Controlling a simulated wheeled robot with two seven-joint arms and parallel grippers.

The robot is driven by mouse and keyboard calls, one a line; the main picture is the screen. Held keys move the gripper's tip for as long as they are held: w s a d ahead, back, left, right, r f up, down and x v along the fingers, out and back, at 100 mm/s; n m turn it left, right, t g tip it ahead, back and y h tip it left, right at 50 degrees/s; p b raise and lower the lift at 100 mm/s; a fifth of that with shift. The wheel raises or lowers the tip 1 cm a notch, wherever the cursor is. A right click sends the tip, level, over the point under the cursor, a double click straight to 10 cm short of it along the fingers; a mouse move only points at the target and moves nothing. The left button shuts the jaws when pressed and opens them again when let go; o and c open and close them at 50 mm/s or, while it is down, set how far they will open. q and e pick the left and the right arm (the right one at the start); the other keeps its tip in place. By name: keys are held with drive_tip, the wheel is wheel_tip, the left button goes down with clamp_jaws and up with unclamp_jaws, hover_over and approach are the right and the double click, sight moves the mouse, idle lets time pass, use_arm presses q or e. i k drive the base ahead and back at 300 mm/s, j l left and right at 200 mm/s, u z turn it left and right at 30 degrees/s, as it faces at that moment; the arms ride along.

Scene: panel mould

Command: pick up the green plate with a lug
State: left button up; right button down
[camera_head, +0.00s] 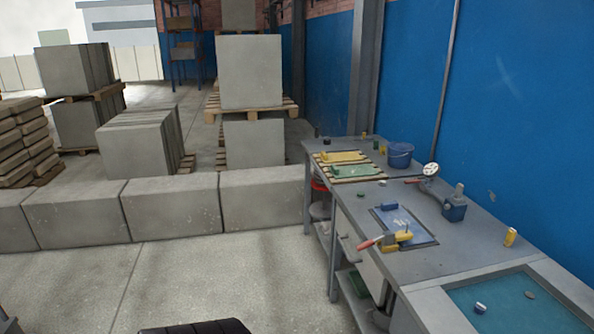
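The green plate (352,171) lies on a slatted wooden rack (350,180) at the far end of the grey workbench. A small raised part on it may be its lug, but it is too small to tell clearly. A similar yellow plate (341,157) lies just behind it on wooden slats. Neither of my grippers is in view. Only dark parts, probably of my own body, show at the bottom edge and the lower left corner.
The workbench (468,250) runs along the blue wall. On it are a blue bucket (400,155), a dial gauge (431,169), a blue mould panel (407,222) with a red-handled tool, and a yellow can (510,237). Concrete blocks (170,208) form a row left of it. The near floor is clear.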

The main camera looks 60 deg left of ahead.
sight(355, 171)
drive_tip(key=u, duration=1.7)
drive_tip(key=i+j+u, duration=0.2)
drive_tip(key=i, duration=0.15)
drive_tip(key=i+j+u, duration=0.2)
drive_tip(key=i, duration=0.15)
drive_tip(key=i+j+u, duration=0.1)
drive_tip(key=i+u, duration=0.2)
drive_tip(key=i, duration=1.8)
drive_tip(key=i+j+z, duration=0.1)
drive_tip(key=i+z, duration=0.3)
drive_tip(key=i+j+z, duration=0.15)
drive_tip(key=i+z, duration=0.15)
drive_tip(key=z, duration=0.15)
drive_tip(key=i+j+z, duration=0.55)
drive_tip(key=j+z, duration=0.15)
drive_tip(key=z, duration=0.15)
